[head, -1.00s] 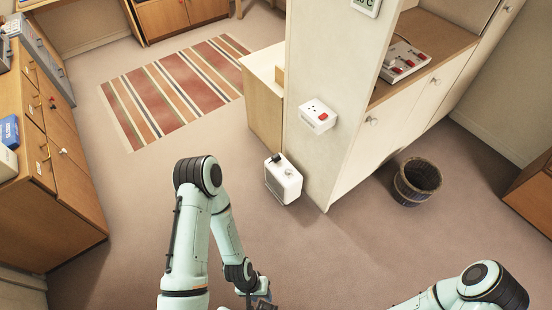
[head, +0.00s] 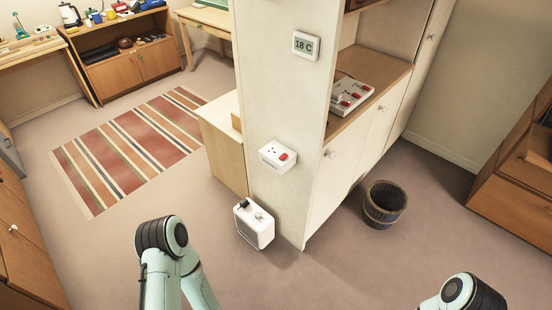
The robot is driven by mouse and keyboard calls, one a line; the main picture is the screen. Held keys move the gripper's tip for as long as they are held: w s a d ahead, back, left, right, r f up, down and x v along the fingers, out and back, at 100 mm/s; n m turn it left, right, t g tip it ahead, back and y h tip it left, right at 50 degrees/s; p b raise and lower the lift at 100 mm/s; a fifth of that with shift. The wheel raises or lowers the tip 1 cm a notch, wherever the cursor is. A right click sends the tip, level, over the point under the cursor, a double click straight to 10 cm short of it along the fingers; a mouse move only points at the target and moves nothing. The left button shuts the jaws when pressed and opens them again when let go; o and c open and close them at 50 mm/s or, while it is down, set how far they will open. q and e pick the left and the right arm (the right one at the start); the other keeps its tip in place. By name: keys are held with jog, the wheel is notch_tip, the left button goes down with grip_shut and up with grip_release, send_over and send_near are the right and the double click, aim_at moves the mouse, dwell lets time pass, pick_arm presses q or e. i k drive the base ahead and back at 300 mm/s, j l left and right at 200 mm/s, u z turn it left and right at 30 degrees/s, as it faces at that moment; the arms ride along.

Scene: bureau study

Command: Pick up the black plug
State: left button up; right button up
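A small black plug (head: 244,203) appears to rest on top of a white box-shaped heater (head: 255,226) on the floor, against the end of the cream wall panel. A white wall socket (head: 277,156) with a red switch is on that panel, above the heater. My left arm shows at the lower left, in front of the heater, but its gripper is below the picture. Only the top of my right arm shows at the lower right; its gripper is also out of view.
A wicker basket (head: 384,204) stands on the floor right of the panel. A white multi-socket unit (head: 351,95) sits on the shelf. A wooden drawer unit (head: 517,185) stands at right. A striped rug (head: 130,142) lies left. Carpet in front of the heater is clear.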

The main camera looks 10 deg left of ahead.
aim_at(244, 202)
jog(key=i+j, duration=0.3)
jog(key=i, duration=0.15)
jog(key=i+j, duration=0.3)
jog(key=i, duration=0.15)
jog(key=i+j, duration=0.25)
jog(key=i, duration=0.2)
